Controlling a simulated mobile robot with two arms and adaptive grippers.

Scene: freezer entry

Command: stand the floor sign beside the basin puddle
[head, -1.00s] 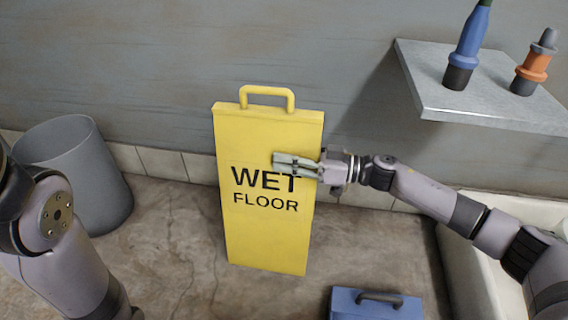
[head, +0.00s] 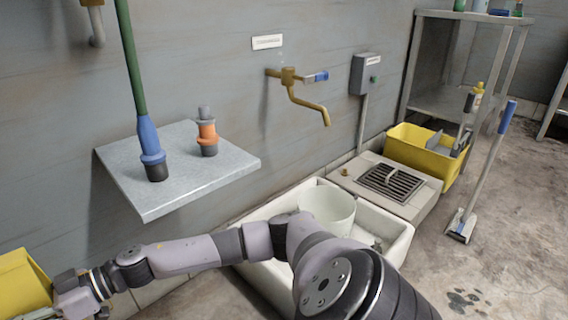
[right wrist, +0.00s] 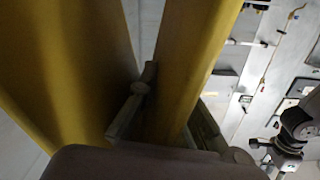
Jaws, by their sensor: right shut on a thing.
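The yellow floor sign (head: 22,284) shows only in part at the bottom left edge of the head view. My right gripper (head: 72,296) is at its right edge, shut on it. In the right wrist view the fingers of my right gripper (right wrist: 172,115) sit on either side of one yellow panel of the sign (right wrist: 190,60), with another yellow panel to the left. The white basin (head: 398,238) stands against the wall behind my right arm, with a pale bucket (head: 328,205) in it. I cannot make out a clear puddle beside it. My left gripper is out of view.
A metal shelf (head: 190,178) holding blue and orange fittings juts from the wall above my arm. A brass tap (head: 310,103) is above the basin. A drain grate (head: 390,184), a yellow tub (head: 410,150) and a blue-handled tool (head: 485,165) stand rightward. Floor with dark marks (head: 466,298) is open bottom right.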

